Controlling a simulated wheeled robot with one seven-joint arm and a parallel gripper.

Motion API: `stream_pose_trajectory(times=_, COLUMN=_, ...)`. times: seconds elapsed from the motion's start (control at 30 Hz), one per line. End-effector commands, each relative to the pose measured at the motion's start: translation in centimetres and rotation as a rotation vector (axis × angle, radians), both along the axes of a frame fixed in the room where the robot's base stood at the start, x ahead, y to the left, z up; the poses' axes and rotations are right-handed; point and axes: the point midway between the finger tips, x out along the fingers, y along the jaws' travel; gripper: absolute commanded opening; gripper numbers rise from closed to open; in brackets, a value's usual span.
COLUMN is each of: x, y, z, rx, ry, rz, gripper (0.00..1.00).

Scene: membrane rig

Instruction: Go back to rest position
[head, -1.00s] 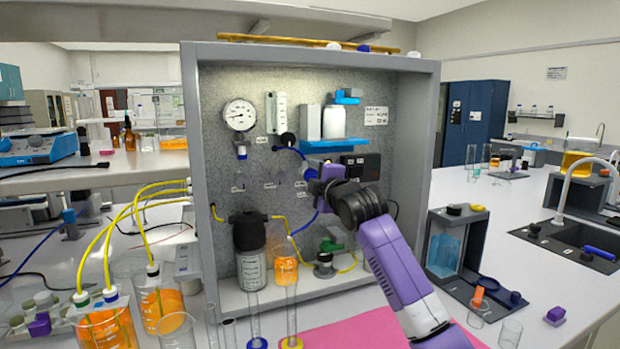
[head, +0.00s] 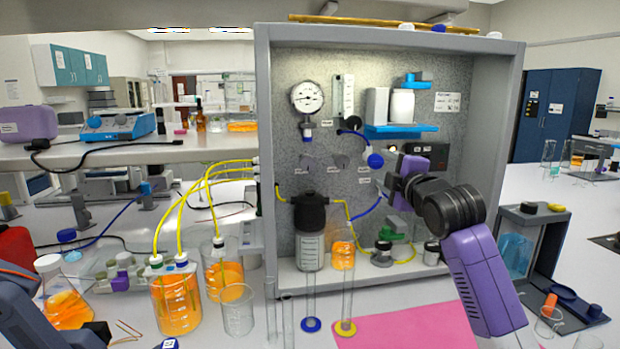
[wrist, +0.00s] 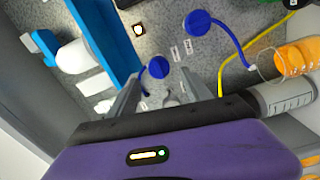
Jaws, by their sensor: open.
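My gripper (head: 398,182) is in front of the rig's panel in the head view, at the end of my purple and black arm. Its fingertips are hard to make out there. In the wrist view its two grey fingers (wrist: 155,88) stand apart with nothing held between them. A blue round knob (head: 375,160) is on the panel just left of my gripper, and blue round knobs also show in the wrist view (wrist: 197,23). The gripper appears apart from the knob.
The rig's grey frame (head: 263,160) surrounds the panel. A blue shelf (head: 402,130) with white containers is above my gripper. Glass cylinders (head: 347,300) and beakers with orange liquid (head: 176,302) stand lower left. A pink mat (head: 410,330) lies below my arm.

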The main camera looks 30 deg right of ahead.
Motion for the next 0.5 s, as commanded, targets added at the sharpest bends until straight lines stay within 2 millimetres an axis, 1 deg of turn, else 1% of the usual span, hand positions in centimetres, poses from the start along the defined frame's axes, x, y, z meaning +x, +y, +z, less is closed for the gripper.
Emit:
stream_pose_trajectory(times=0.17, x=0.0, y=0.0, z=0.0, rx=0.011, ry=-0.003, rz=0.0, gripper=0.58)
stream_pose_trajectory(times=0.27, x=0.0, y=0.1, z=0.5, rx=0.054, ry=-0.038, rz=0.004, gripper=0.58)
stream_pose_trajectory(times=0.33, x=-0.1, y=0.3, z=1.7, rx=0.098, ry=-0.096, rz=0.014, gripper=0.58)
stream_pose_trajectory(times=0.43, x=-1.1, y=0.9, z=5.0, rx=0.17, ry=-0.23, rz=0.041, gripper=0.58)
stream_pose_trajectory(times=0.47, x=-1.6, y=1.1, z=5.3, rx=0.204, ry=-0.271, rz=0.049, gripper=0.58)
stream_pose_trajectory(times=0.5, x=-2.3, y=1.3, z=5.2, rx=0.255, ry=-0.319, rz=0.064, gripper=0.58)
